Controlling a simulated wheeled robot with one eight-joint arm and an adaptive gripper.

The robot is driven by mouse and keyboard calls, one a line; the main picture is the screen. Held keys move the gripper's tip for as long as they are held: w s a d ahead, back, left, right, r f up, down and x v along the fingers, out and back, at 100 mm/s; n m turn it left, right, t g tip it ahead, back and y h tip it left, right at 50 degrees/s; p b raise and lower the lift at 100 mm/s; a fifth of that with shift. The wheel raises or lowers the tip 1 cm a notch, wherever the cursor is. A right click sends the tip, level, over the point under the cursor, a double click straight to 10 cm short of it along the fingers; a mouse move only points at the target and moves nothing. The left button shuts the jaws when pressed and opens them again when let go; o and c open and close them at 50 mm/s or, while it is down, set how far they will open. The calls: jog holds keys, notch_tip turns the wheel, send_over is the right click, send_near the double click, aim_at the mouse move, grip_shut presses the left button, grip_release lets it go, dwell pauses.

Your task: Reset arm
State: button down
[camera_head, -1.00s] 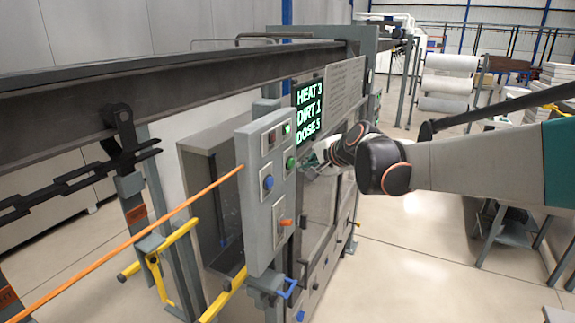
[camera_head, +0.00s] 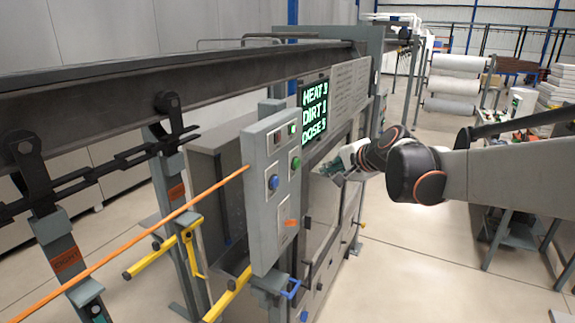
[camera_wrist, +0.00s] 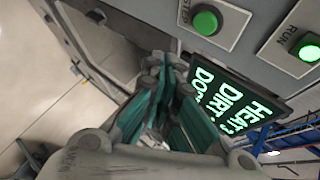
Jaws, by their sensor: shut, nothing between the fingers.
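My gripper (camera_head: 330,173) is at the end of my arm, to the right of the grey control box and in front of the machine below the display. In the wrist view its teal-padded fingers (camera_wrist: 165,75) are shut and hold nothing. The control box (camera_head: 268,205) has green and blue buttons and an orange switch. The green STEP button (camera_wrist: 206,20) and lit green RUN button (camera_wrist: 309,52) show past the fingers in the wrist view. The display (camera_head: 314,110) reads HEAT, DIRT and DOSE; its digits are hard to read.
An overhead rail (camera_head: 90,100) carries hook hangers (camera_head: 168,103) and a dark chain (camera_head: 75,186). An orange cord (camera_head: 130,237) runs to the control box. Yellow bars (camera_head: 165,250) stick out at the left. A cluttered bench (camera_head: 510,125) stands at the right. The floor (camera_head: 415,270) between is clear.

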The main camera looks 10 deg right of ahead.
jog(key=s+f+n+g+h+b, duration=0.1)
jog(key=s+f+n+b, duration=0.3)
jog(key=s+f+b, duration=0.7)
jog(key=s+a+f+n+g+h+b, duration=0.1)
jog(key=s+f+n+b, duration=0.3)
jog(key=s+f+b, duration=0.6)
jog(key=s+a+f+n+g+h+b, duration=0.1)
jog(key=s+f+n+b, duration=0.3)
jog(key=s+f+b, duration=0.7)
notch_tip(320, 180, down, 10)
jog(key=shift+s+f+n+g+h+b, duration=0.2)
jog(key=shift+s+n+g+h+b, duration=0.15)
jog(key=shift+s+g+h, duration=0.15)
dwell(0.9)
